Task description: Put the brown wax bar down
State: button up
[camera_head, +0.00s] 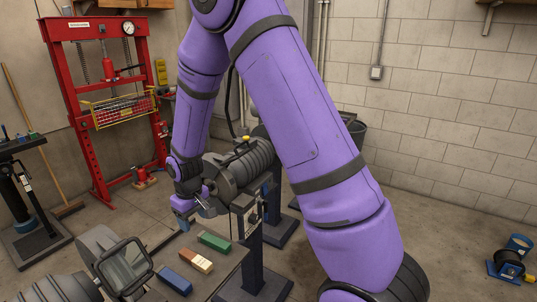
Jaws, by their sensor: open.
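The brown wax bar (191,255), brown with a paler cream part at its right end, lies on the dark bench top (222,272). It lies between a green bar (214,242) and a blue bar (175,280), apart from both. My gripper (194,216) is open, pointing down, just beyond the bars in the picture. It looks apart from the brown bar, with nothing visible between its fingers. The fingers are small in this view, and my arm hides part of the space behind.
A grinder-like machine with a clear shield (123,265) stands at the bench's left. A grey ribbed motor on a dark pedestal (250,170) stands close beside my gripper. A red press frame (95,110) stands behind left. Floor at right is mostly clear.

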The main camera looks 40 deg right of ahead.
jog(key=s+d+r+t, duration=0.1)
jog(key=s+r, duration=0.2)
jog(key=r, duration=0.4)
jog(key=s+d+r+m, duration=0.1)
jog(key=s+r, duration=0.2)
jog(key=r, duration=0.4)
jog(key=s+d+r+t, duration=0.1)
jog(key=s+d+r, duration=0.1)
jog(key=s+r, duration=0.35)
jog(key=s+d+r+m+t, duration=0.1)
jog(key=s+r, duration=0.4)
jog(key=s, duration=0.3)
jog(key=s+d+r+m+t, duration=0.1)
jog(key=s+r, duration=0.5)
jog(key=s, duration=0.3)
jog(key=shift+s+r+t, duration=0.2)
jog(key=shift+t, duration=0.1)
jog(key=shift+o, duration=0.5)
